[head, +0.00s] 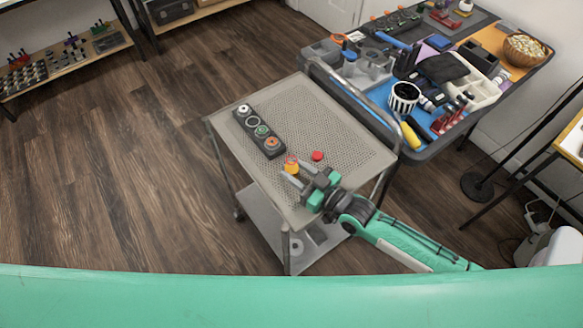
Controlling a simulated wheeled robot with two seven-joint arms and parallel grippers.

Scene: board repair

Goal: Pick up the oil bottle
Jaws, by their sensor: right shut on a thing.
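My right gripper (293,172) reaches in from the right over the perforated top of the grey cart (345,130). It is shut on a small yellow-orange thing (291,163) at its fingertips. That thing is too small to tell if it is the oil bottle, and I cannot tell whether it touches the cart top. No oil bottle can be made out for certain elsewhere. My left gripper is not in view.
A dark board with round buttons (258,130) and a red round piece (317,155) lie on the cart. Behind it, a crowded table holds a striped cup (403,97), a yellow item (410,136) and a bowl (524,48). The cart's front right is clear.

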